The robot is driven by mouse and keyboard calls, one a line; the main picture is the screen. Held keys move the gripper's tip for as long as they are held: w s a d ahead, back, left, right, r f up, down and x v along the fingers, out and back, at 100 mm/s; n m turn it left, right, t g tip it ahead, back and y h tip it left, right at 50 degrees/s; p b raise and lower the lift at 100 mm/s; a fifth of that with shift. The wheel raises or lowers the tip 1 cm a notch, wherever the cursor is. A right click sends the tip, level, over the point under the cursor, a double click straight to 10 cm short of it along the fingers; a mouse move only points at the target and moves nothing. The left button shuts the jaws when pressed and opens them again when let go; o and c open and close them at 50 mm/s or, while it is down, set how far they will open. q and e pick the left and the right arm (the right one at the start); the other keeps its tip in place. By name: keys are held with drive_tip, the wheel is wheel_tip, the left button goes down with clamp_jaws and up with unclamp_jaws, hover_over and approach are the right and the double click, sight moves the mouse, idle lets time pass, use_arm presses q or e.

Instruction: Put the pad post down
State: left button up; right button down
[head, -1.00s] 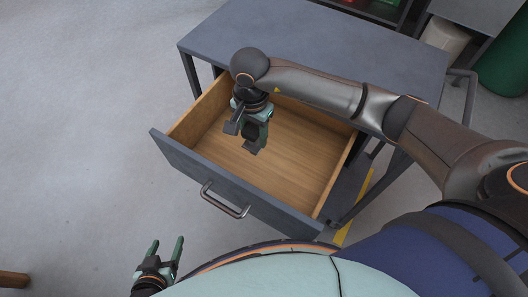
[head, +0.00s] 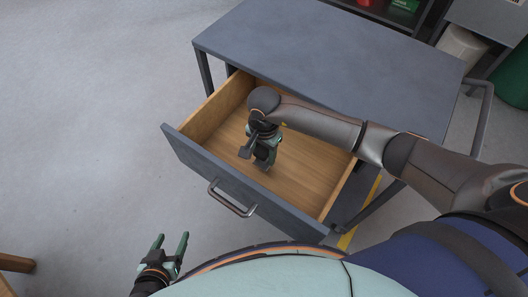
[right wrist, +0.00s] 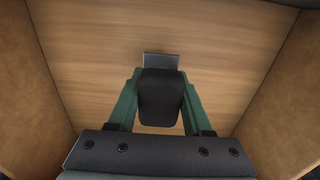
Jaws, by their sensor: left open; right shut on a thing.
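The pad post shows in the right wrist view as a dark block (right wrist: 161,97) with a grey plate (right wrist: 161,61) beyond it. My right gripper (right wrist: 160,112) is shut on it, with a green finger on each side. In the head view my right gripper (head: 264,152) is down inside the open wooden drawer (head: 305,185), and the post is mostly hidden by the gripper and wrist. I cannot tell whether the post touches the drawer floor. My left gripper (head: 172,249) is open and empty, low at the left, outside the drawer.
The drawer's grey front with a metal handle (head: 230,200) faces me. The grey table top (head: 330,60) lies above and behind the drawer. The drawer floor around the right gripper is bare. A shelf with red and green items and a green bin (head: 512,80) stand at the back right.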

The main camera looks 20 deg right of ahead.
drive_tip(key=shift+c, duration=1.6)
unclamp_jaws()
drive_tip(key=shift+f, duration=0.1)
wheel_tip(320, 180, up, 12)
drive_tip(key=shift+r, duration=0.2)
